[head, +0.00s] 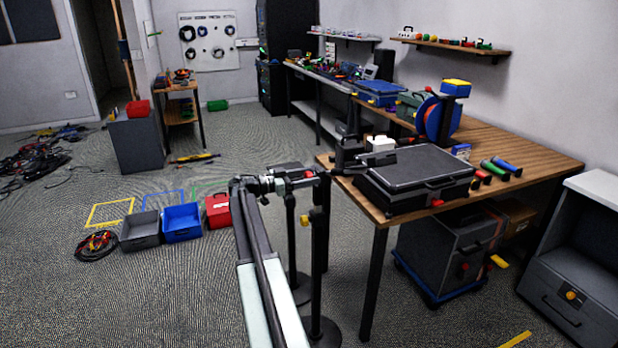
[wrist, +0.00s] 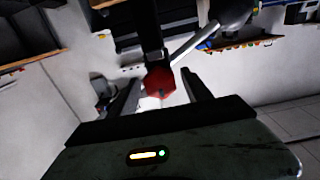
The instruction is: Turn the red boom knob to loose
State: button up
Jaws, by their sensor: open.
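The red boom knob (wrist: 160,83) is faceted and sits under a dark bar in the wrist view, with a pale rod running off to its upper right. My gripper (wrist: 161,92) is open, with one dark finger on each side of the knob in the picture. I cannot tell whether the fingertips reach around it or stop short, and I see no clear contact. In the head view a small red part (head: 309,174), apparently the same knob, shows at the top of the dark stands, just beyond my gripper (head: 298,181). The knob's setting marks cannot be read.
A dark stand pole (head: 318,265) with a yellow knob (head: 304,219) rises beside my arm. A wooden workbench (head: 500,150) with a black case (head: 420,168) is close on the right. Grey (head: 139,232), blue (head: 182,222) and red (head: 217,210) bins stand on the floor to the left.

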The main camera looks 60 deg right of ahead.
grip_shut()
jog(key=shift+d, duration=0.1)
